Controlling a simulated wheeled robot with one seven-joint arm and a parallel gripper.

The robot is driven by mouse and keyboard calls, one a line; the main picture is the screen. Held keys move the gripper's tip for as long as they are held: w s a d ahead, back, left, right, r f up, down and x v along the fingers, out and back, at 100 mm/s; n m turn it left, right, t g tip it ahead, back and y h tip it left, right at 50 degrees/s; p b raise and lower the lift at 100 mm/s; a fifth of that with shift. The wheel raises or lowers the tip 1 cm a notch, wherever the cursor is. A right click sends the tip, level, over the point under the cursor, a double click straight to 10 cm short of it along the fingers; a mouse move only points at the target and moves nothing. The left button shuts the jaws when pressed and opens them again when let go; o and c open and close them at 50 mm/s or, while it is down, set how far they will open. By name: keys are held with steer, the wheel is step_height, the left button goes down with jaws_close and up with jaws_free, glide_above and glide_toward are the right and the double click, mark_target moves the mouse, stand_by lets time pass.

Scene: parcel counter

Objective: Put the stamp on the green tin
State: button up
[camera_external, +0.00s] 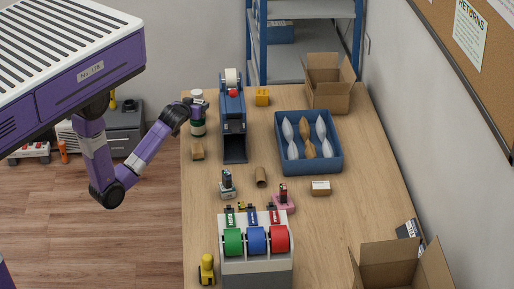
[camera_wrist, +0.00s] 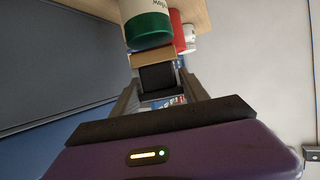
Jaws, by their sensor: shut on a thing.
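My gripper (camera_wrist: 159,82) is shut on the stamp (camera_wrist: 156,76), a dark block with a tan band at its far end, held between the two fingers. The green tin (camera_wrist: 150,30), white with a green end, is just beyond the stamp in the wrist view; I cannot tell whether they touch. In the external view the tin (camera_external: 197,129) is at the counter's far left, and my gripper (camera_external: 196,108) is at it, hiding part of it. The stamp cannot be made out there.
A blue dispenser (camera_external: 234,135) stands close right of the tin. A small tan block (camera_external: 197,152) lies nearer the camera. A blue tray (camera_external: 310,170) with several pouches, an open carton (camera_external: 329,92) and a tape stand (camera_external: 256,266) occupy the counter (camera_external: 365,150). Its right side has bare room.

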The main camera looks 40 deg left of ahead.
steer(key=shift+f, duration=0.35)
steer(key=shift+f, duration=0.1)
steer(key=o, duration=1.4)
steer(key=shift+c, duration=0.2)
steer(key=shift+s, duration=0.1)
steer(key=b+v, duration=0.1)
steer(key=v, duration=1.1)
